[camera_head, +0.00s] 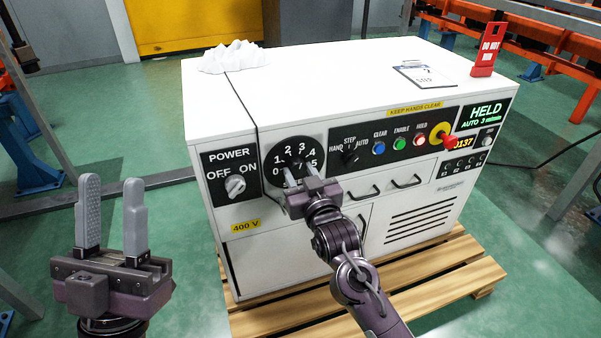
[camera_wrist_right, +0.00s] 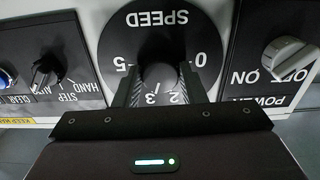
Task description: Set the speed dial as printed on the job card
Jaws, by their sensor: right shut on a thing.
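The black speed dial (camera_head: 291,154), numbered 0 to 5, is on the front of the white machine, left of centre. My right gripper (camera_head: 299,174) is shut on the dial's knob. The right wrist view shows the dial upside down, with the dark knob (camera_wrist_right: 160,77) between the two fingers. The knob's pointer is not clear, and the fingers cover some numbers. The job card (camera_head: 424,75) lies on the machine's top; it seems to show a number above "STEP", too small to read surely. My left gripper (camera_head: 111,190) is open and empty, in front of the machine at left.
The power switch (camera_head: 235,186) is left of the dial. The mode selector (camera_head: 350,158), coloured buttons and a red-and-yellow stop button (camera_head: 441,134) are to its right. A display (camera_head: 486,113) reads HELD. A red tag (camera_head: 488,50) stands on top. The machine stands on a wooden pallet (camera_head: 480,278).

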